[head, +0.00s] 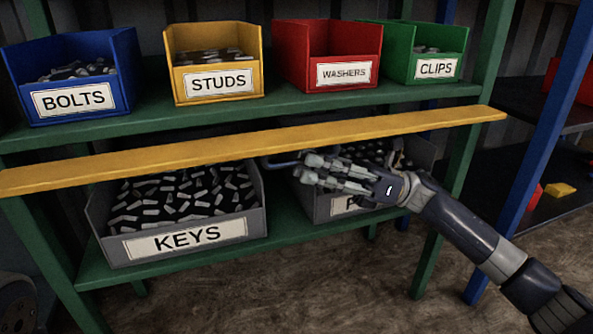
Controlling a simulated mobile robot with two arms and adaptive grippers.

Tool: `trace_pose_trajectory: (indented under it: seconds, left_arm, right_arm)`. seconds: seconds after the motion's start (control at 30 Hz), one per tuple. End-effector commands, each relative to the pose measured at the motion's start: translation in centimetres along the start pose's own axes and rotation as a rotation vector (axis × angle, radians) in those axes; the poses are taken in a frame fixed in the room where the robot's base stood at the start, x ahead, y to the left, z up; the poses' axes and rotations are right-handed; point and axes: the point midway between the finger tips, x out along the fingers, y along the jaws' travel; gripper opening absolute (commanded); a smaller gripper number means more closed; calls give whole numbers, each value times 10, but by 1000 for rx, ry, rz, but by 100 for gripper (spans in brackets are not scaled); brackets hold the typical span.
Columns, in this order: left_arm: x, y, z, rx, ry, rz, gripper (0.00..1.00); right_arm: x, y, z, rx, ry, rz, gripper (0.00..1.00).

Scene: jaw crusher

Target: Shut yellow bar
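The yellow bar (250,148) is a long flat strip running across the front of the green shelf rack, between the upper bins and the lower bins. It slopes up from left to right in the picture. My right gripper (312,172) is just below the bar, right of its middle, in front of a grey bin. Its fingers point left, near a thin bluish rod (280,163). The fingers overlap in this view, so I cannot tell their opening or whether they touch the rod. My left gripper is out of view.
Blue BOLTS (75,103), yellow STUDS (216,84), red WASHERS (343,73) and green CLIPS (435,68) bins stand on the upper shelf. The grey KEYS bin (184,240) and a partly hidden grey bin (330,208) stand below. A blue post (540,140) rises at right.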

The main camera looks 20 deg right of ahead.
Motion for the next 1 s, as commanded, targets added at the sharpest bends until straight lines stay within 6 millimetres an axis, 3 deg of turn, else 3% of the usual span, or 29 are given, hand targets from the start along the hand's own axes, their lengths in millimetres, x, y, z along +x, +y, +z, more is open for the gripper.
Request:
trace_pose_trajectory:
  seconds: [0.1,0.3,0.57,0.7,1.0]
  left_arm:
    - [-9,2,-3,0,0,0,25]
    - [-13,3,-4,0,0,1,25]
    - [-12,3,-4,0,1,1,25]
    - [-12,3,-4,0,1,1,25]
    - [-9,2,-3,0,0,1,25]
  right_arm:
    - [18,0,-2,-2,0,4,18]
    - [34,0,0,0,0,2,18]
    - [36,0,0,1,0,0,18]
    - [35,0,0,1,0,0,0]
    - [36,1,1,11,0,-4,0]
